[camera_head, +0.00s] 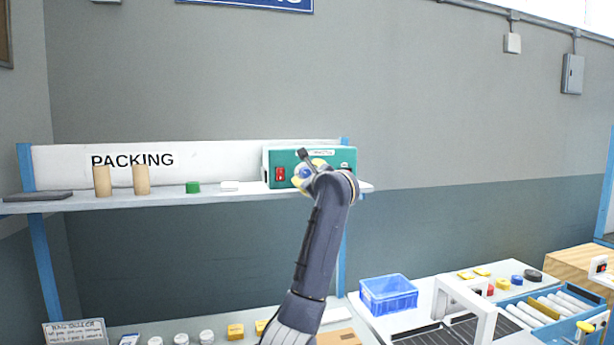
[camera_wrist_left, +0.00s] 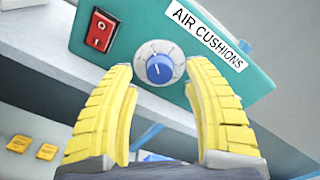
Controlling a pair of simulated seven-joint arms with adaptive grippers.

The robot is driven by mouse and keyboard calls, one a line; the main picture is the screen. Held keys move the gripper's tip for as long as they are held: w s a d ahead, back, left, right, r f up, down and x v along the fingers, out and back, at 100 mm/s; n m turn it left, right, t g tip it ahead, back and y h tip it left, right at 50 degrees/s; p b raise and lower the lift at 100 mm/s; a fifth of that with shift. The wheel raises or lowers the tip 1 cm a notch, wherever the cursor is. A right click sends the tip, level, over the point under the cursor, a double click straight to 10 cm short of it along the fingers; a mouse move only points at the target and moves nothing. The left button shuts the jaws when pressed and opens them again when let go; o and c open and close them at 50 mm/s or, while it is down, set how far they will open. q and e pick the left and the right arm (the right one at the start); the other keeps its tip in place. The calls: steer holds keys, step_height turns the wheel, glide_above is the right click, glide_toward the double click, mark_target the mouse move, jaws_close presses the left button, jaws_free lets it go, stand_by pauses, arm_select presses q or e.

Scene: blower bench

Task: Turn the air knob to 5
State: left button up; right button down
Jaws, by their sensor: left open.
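The air knob (camera_wrist_left: 159,68) is a blue dial on a pale round scale, on the front of a green panel marked AIR CUSHIONS (camera_wrist_left: 265,80). A red rocker switch (camera_wrist_left: 100,33) sits left of it. In the head view the green box (camera_head: 338,160) stands on the shelf, partly behind my left arm. My left gripper (camera_wrist_left: 163,78) has yellow fingers, open, one on each side of the knob in the wrist view. I cannot tell whether they touch it. In the head view the left gripper (camera_head: 307,175) is at the box front. The scale numbers are too small to read.
Below, a table carries a blue crate (camera_head: 388,294), yellow blocks and white jars. A white frame (camera_head: 465,305) stands at the right.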

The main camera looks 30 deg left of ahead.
arm_select(q)
steer(key=shift+x, duration=0.8)
jaws_close()
